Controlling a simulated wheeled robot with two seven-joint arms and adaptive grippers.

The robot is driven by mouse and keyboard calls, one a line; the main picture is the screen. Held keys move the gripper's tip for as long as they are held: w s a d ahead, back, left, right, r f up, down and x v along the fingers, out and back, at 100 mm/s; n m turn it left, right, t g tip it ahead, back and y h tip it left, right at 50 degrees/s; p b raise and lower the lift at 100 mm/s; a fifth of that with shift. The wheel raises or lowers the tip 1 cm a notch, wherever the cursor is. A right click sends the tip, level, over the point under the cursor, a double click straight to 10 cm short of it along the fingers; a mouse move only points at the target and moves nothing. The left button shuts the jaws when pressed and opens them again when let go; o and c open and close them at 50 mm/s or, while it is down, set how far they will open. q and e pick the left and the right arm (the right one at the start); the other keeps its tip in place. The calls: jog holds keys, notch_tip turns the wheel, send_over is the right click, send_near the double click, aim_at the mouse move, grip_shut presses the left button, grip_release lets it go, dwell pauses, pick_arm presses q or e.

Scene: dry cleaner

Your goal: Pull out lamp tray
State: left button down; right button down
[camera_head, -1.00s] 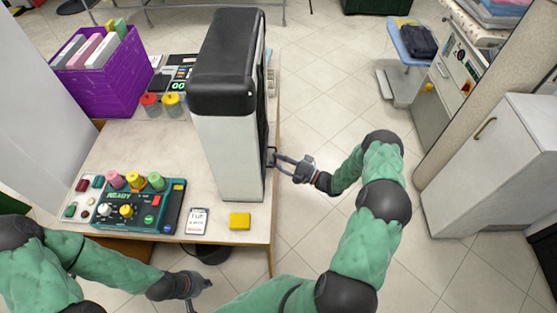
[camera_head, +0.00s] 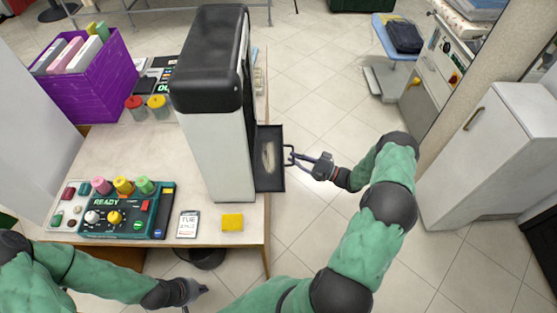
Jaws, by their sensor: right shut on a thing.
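The lamp tray (camera_head: 270,177) is a dark, shallow tray with a pale worn patch. It sticks out from the right side of the tall black and white machine (camera_head: 216,150) on the table, past the table's right edge. My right gripper (camera_head: 295,158) is to the right of the tray, shut on the tray's handle. The tray's inner end is hidden inside the machine. My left gripper (camera_head: 197,290) is low in front of the table, away from the tray, and its finger gap is not clear.
A control panel (camera_head: 118,225) with knobs, a date card (camera_head: 187,224) and a yellow block (camera_head: 232,222) lie on the table's front. A purple bin (camera_head: 85,85) stands behind. The floor right of the table is clear up to a white cabinet (camera_head: 495,150).

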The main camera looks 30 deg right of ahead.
jog(key=shift+s+d, duration=0.55)
jog(key=shift+d, duration=0.3)
jog(key=c, duration=1.5)
grip_release()
jog(key=v, duration=1.2)
jog(key=shift+a, duration=0.1)
